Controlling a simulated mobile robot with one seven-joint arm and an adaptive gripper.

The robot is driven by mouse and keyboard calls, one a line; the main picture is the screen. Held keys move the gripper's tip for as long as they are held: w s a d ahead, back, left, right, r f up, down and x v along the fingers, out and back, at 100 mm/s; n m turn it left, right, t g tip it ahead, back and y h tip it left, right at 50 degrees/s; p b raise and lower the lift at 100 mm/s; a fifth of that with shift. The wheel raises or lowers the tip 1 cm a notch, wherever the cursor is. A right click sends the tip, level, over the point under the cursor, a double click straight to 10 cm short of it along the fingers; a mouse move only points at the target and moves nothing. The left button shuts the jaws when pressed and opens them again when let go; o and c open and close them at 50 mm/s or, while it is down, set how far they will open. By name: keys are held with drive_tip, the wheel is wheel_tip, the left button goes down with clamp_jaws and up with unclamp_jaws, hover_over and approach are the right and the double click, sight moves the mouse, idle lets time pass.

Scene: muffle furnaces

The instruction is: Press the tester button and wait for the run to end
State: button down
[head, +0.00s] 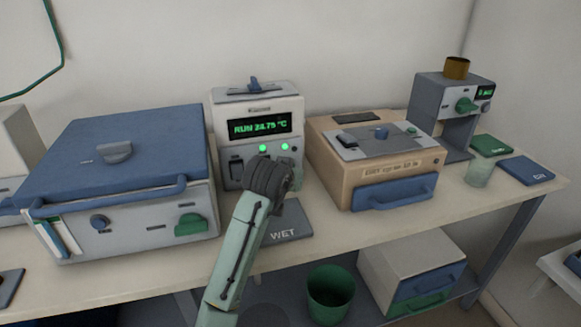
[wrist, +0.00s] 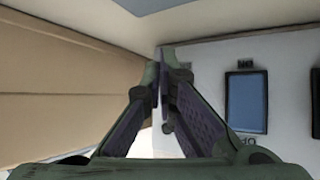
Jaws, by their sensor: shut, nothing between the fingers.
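The tester (head: 257,106) is a pale upright box at the back middle of the bench. Its lit green display (head: 259,127) reads RUN and a temperature of about 24.75 °C. In the head view my wrist covers the tester's lower right front, so contact with a button cannot be seen.
A large blue-lidded furnace (head: 125,150) stands left of the tester. A tan box (head: 385,165) with a blue handle stands close on the right, and its side (wrist: 60,75) fills the wrist view's left. A dark WET pad (head: 290,222) lies in front.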

drive_tip(key=shift+s, duration=0.1)
drive_tip(key=shift+s+d, duration=0.25)
drive_tip(key=shift+s, duration=0.5)
drive_tip(key=shift+s+d, duration=0.3)
drive_tip(key=shift+s, duration=0.5)
drive_tip(key=shift+s+d, duration=0.25)
drive_tip(key=shift+s, duration=0.5)
